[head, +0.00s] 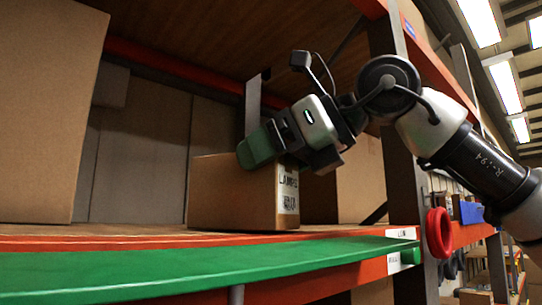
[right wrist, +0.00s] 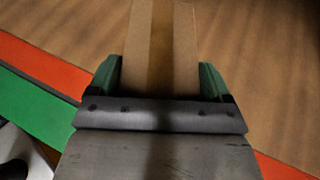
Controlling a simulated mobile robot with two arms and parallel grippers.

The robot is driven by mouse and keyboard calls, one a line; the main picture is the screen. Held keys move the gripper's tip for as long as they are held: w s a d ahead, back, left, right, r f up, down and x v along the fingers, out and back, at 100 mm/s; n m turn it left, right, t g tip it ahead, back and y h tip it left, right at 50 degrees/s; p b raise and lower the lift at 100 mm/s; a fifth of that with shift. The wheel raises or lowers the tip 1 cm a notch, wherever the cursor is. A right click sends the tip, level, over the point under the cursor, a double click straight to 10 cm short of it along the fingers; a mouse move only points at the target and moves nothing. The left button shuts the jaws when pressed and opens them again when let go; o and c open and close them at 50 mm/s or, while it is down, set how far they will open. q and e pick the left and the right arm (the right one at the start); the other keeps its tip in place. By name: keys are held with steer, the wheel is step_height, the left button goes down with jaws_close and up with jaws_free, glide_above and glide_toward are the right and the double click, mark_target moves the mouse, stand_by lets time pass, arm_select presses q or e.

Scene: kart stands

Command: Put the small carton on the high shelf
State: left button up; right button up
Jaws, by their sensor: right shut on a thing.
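The small carton (head: 232,192) is a brown box with a printed white label on its right face. In the head view it is upright at the front of the wooden shelf board, its base at or very near the board; I cannot tell whether it touches. My right gripper (head: 262,152) reaches in from the right and is shut on the carton's top part. In the right wrist view the carton (right wrist: 172,45), with a tape strip along it, sits between the green fingers of the gripper (right wrist: 160,80). My left gripper is not in view.
The high shelf has an orange front beam (head: 130,242) with a green strip (head: 200,270) before it. A large box (head: 45,110) stands at left, another (head: 360,180) behind the carton at right. A grey upright (head: 402,190) and a red ring (head: 439,232) are close by.

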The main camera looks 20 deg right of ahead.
steer(key=shift+w, duration=0.1)
steer(key=shift+f, duration=0.15)
steer(key=o, duration=1.2)
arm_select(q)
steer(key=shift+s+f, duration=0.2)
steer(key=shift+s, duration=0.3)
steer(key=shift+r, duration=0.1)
arm_select(e)
steer(key=shift+r, duration=0.2)
arm_select(q)
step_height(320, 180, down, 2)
steer(key=b, duration=0.2)
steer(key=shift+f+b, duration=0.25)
steer(key=shift+b, duration=0.05)
arm_select(e)
steer(key=v, duration=1.2)
